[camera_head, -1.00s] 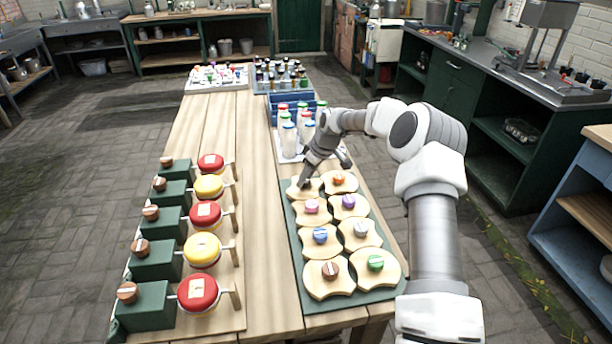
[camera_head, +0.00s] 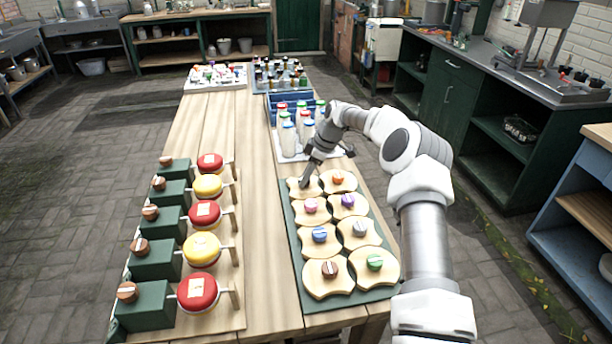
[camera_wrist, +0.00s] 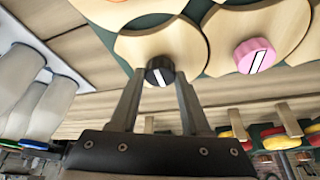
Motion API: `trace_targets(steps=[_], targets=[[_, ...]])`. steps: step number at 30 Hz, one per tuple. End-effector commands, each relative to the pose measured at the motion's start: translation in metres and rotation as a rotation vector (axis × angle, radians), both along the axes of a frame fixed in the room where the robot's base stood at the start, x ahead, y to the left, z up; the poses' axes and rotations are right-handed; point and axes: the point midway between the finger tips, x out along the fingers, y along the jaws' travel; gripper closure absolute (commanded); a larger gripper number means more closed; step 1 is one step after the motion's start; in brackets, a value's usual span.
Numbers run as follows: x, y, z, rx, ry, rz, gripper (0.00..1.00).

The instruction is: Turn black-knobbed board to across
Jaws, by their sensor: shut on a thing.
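The black-knobbed board (camera_head: 297,193) is a pale wooden piece at the far left corner of the green base (camera_head: 290,222). In the wrist view the board (camera_wrist: 189,41) shows large, with its black knob (camera_wrist: 160,73) and a white line on it. My gripper (camera_head: 304,184) reaches down onto this knob from behind. In the wrist view the gripper (camera_wrist: 158,84) has its two fingers at either side of the knob, closed on it. In the head view the knob is hidden by the gripper.
Close by are boards with orange (camera_head: 338,178), pink (camera_head: 311,205) and purple (camera_head: 348,200) knobs. White bottles (camera_head: 288,137) stand just behind the base. Red and yellow round pieces (camera_head: 204,214) line the left side. The table's middle strip is clear.

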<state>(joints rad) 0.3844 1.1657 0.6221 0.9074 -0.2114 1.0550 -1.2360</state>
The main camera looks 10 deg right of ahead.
Motion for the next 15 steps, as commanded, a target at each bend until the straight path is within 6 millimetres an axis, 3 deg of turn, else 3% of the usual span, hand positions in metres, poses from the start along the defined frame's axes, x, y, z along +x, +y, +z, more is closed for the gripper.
trace_targets(steps=[6, 7, 12, 15], targets=[[-0.0008, 0.0001, -0.0014, -0.001, 0.003, 0.002, 1.00], [-0.0008, 0.0002, -0.0015, -0.001, 0.003, 0.002, 0.52], [-0.0006, 0.0001, -0.0010, -0.001, 0.002, 0.001, 0.23], [-0.0004, 0.0001, -0.0008, -0.001, 0.001, 0.000, 0.23]])
